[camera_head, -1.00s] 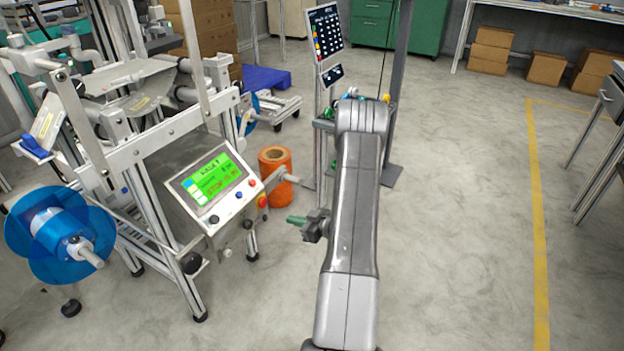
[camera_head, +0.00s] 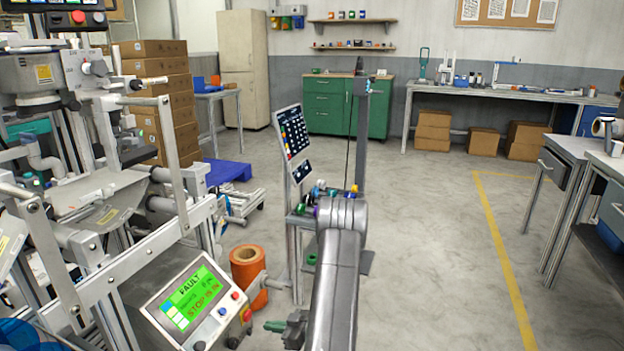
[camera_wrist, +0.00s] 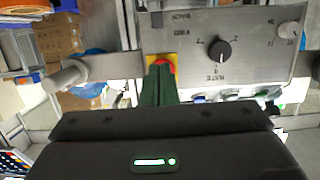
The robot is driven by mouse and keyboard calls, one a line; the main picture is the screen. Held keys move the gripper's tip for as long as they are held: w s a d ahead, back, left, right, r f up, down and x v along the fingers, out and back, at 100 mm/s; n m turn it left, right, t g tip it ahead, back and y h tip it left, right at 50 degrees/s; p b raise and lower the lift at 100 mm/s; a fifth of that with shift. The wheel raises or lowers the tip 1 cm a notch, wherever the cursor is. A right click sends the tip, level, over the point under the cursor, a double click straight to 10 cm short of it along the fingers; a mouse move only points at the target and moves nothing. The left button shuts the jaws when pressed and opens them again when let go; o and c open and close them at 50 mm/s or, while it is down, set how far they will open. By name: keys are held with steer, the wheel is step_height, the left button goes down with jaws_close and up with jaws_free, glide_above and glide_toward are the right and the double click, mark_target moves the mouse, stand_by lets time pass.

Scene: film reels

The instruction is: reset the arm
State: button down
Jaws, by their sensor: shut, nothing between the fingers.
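My gripper (camera_head: 275,326) shows in the head view at the lower middle, its green fingers pointing left beside my grey arm. In the wrist view the green fingers of my gripper (camera_wrist: 158,85) are together, with nothing between them. Behind the fingertips are a red button on a yellow plate and a grey control panel (camera_wrist: 262,60) with a black rotary knob (camera_wrist: 220,50). I cannot tell whether the fingertips touch the button.
The machine's display (camera_head: 190,297) reads FAULT on green. An orange roll (camera_head: 248,268) stands between the machine and my arm. A stand with a tilted chart (camera_head: 293,132) is beyond the arm. Open floor (camera_head: 430,260) lies right, up to grey desks (camera_head: 590,150).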

steer(key=shift+p+v, duration=0.3)
steer(key=shift+v, duration=1.6)
steer(key=shift+a, duration=0.2)
